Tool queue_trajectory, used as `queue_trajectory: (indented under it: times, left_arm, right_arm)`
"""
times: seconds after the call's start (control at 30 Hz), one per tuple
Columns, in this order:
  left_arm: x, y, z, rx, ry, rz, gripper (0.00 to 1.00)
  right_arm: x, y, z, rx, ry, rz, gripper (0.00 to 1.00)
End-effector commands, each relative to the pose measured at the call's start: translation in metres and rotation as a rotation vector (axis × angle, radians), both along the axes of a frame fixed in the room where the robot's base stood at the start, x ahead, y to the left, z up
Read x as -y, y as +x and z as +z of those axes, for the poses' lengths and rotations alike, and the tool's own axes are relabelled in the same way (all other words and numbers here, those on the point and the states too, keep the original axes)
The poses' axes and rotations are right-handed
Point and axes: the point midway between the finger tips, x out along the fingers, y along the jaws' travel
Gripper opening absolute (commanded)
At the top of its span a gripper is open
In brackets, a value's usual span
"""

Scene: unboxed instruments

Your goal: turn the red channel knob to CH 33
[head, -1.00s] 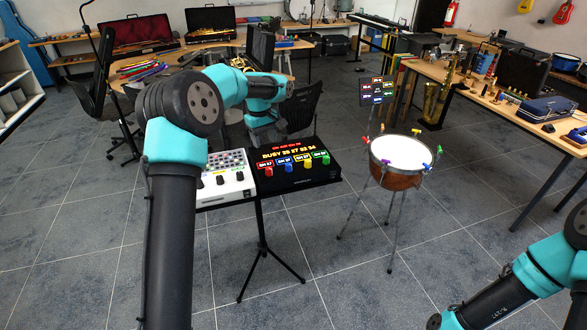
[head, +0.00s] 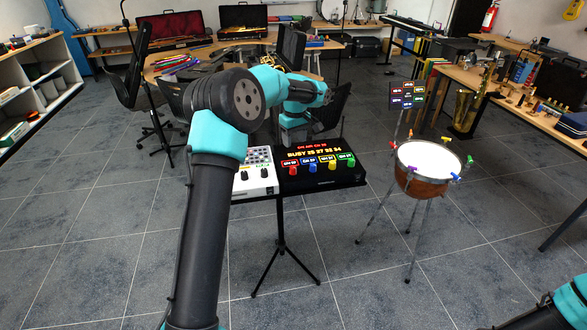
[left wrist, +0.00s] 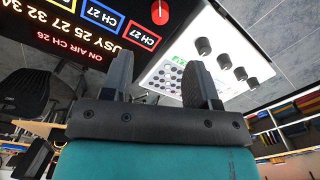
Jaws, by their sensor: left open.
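The black receiver (head: 318,180) stands on a stand in the head view, with a row of coloured knobs under lit displays. The red knob (head: 293,170) is the leftmost. My left gripper (head: 294,142) hangs above the back left of the receiver, apart from the knob. In the left wrist view the left gripper (left wrist: 160,75) is open and empty. The red knob (left wrist: 160,12) shows past the gap between its fingers, at the top edge. The red-framed display (left wrist: 143,35) seems to read CH 27. My right gripper is outside the frames.
Blue (head: 313,167), yellow (head: 331,163) and green (head: 350,160) knobs sit close beside the red one. A white mixer (head: 254,180) with black knobs adjoins the receiver on the left. A drum (head: 425,165) stands to the right. Open floor lies in front.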

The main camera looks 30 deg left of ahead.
Motion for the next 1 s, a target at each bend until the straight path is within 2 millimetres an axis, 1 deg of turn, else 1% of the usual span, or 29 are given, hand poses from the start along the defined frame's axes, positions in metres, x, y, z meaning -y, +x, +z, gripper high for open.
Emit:
queue_trajectory:
  times: [0.03,0.1,0.6,0.8,1.0]
  left_arm:
    - [-0.001,-0.001,-0.010,-0.004,-0.001,0.000,0.54]
    - [-0.001,-0.001,-0.022,-0.003,0.000,0.000,0.54]
    - [-0.001,-0.003,-0.106,-0.004,-0.001,-0.001,0.54]
    - [-0.002,-0.004,-0.126,-0.001,0.000,0.000,0.54]
    - [-0.002,-0.004,-0.131,0.000,0.000,-0.001,0.54]
  right_arm:
    - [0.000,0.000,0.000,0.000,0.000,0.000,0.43]
    - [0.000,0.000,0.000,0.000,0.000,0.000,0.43]
    - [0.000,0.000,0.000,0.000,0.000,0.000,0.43]
    - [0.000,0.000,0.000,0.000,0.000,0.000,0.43]
    - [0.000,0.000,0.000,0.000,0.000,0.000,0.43]
